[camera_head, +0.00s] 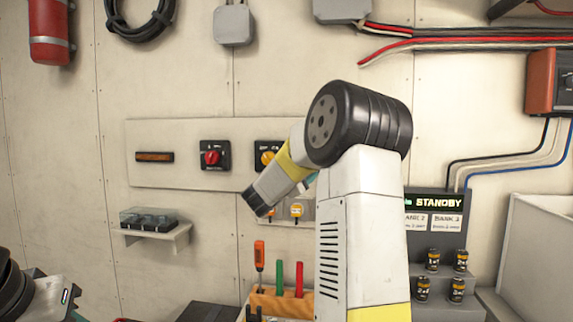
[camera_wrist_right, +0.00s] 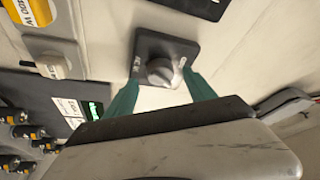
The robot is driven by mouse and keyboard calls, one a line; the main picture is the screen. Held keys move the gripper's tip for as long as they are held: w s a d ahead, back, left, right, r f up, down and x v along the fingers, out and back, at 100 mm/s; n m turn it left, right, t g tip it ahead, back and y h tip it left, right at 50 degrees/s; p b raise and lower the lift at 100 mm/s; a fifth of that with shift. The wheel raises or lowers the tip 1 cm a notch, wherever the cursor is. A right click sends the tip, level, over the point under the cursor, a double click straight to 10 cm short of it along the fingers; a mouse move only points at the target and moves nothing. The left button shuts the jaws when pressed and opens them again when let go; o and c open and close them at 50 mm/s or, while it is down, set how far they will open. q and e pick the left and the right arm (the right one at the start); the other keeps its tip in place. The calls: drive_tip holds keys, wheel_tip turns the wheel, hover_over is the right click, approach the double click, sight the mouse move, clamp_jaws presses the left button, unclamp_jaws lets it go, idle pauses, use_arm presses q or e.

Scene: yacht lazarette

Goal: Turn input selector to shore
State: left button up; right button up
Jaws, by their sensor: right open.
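A rotary selector with a silver-grey knob (camera_wrist_right: 162,72) on a dark square plate (camera_wrist_right: 150,46) shows in the right wrist view. Its small white labels are too small to read. My right gripper (camera_wrist_right: 161,90) is open, its green fingertips on either side of the knob's near side; I cannot tell whether they touch it. In the head view my right arm hides this selector and most of the gripper; only a bit of green fingertip (camera_head: 309,182) shows.
A red knob switch (camera_head: 213,156) and a partly covered yellow one (camera_head: 267,157) sit on the wall panel (camera_head: 182,126). A STANDBY display (camera_head: 437,203) stands right of my arm. Below is an orange tool rack (camera_head: 281,304) with upright tools. A small shelf (camera_head: 155,233) juts out at left.

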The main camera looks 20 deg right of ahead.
drive_tip(key=shift+v, duration=2.55)
drive_tip(key=shift+w, duration=0.1)
